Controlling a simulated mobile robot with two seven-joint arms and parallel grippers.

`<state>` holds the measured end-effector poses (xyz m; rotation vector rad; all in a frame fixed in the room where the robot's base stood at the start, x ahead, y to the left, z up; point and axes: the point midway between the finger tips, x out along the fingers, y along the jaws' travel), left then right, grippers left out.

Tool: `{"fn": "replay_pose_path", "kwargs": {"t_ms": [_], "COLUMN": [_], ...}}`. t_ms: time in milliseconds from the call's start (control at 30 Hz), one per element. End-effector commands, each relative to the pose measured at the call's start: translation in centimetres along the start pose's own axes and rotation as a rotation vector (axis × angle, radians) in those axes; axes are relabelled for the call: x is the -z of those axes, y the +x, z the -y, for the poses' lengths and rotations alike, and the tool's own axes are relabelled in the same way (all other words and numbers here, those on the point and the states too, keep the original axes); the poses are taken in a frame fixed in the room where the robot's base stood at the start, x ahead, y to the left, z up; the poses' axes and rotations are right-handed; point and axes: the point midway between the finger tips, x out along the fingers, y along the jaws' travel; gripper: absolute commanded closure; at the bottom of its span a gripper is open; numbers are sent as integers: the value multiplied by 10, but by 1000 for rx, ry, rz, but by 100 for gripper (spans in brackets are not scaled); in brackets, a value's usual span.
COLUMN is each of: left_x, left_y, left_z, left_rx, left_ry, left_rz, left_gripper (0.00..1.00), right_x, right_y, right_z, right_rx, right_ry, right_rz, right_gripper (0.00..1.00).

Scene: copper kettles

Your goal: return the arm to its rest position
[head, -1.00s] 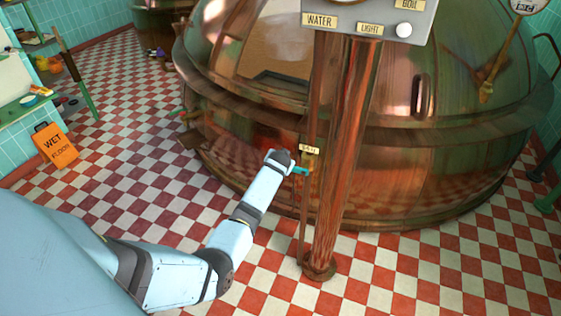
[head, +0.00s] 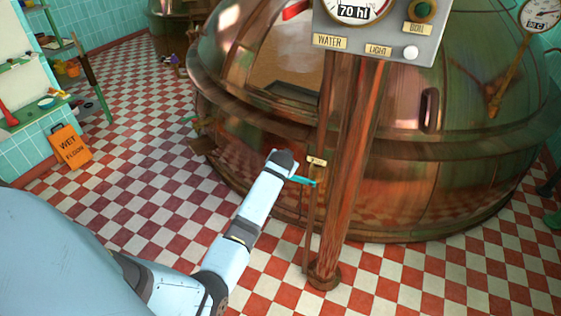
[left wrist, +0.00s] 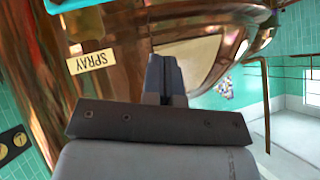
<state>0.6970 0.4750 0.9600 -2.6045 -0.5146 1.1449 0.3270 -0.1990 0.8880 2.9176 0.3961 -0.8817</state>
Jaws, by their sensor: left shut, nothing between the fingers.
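My left arm (head: 240,235) comes in from the lower left in the head view and reaches toward the copper kettle. My left gripper (head: 285,158) is at its end, beside a teal lever (head: 304,181) under a small label plate (head: 317,161). In the left wrist view the gripper (left wrist: 165,70) has its dark fingers together with nothing between them. The label (left wrist: 90,61) there reads SPRAY, and part of the teal lever (left wrist: 70,4) shows at the top edge. I cannot tell from the head view whether gripper and lever touch. My right gripper is not in view.
The large copper kettle (head: 400,185) fills the right side. A copper post (head: 346,170) carries a control panel (head: 385,38) just right of the gripper. The checkered floor (head: 135,165) between is clear.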

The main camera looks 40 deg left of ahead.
Motion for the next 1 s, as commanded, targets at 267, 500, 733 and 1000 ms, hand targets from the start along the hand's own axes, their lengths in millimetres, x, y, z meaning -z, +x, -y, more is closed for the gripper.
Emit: {"fn": "replay_pose_path", "kwargs": {"t_ms": [267,500,733,1000], "left_x": [-1,-1,-39,-160], "left_y": [-33,-36,-46,-119], "left_z": [8,9,-13,-101], "left_rx": [-1,-1,-33,-238], "left_ry": [-1,0,43,130], "left_rz": [-1,0,-40,-187], "left_gripper": [100,100,100,100], "right_x": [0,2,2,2], "right_y": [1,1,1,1], "right_z": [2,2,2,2], "right_rx": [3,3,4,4], "right_ry": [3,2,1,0], "right_rz": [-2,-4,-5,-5], "right_gripper": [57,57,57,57]}}
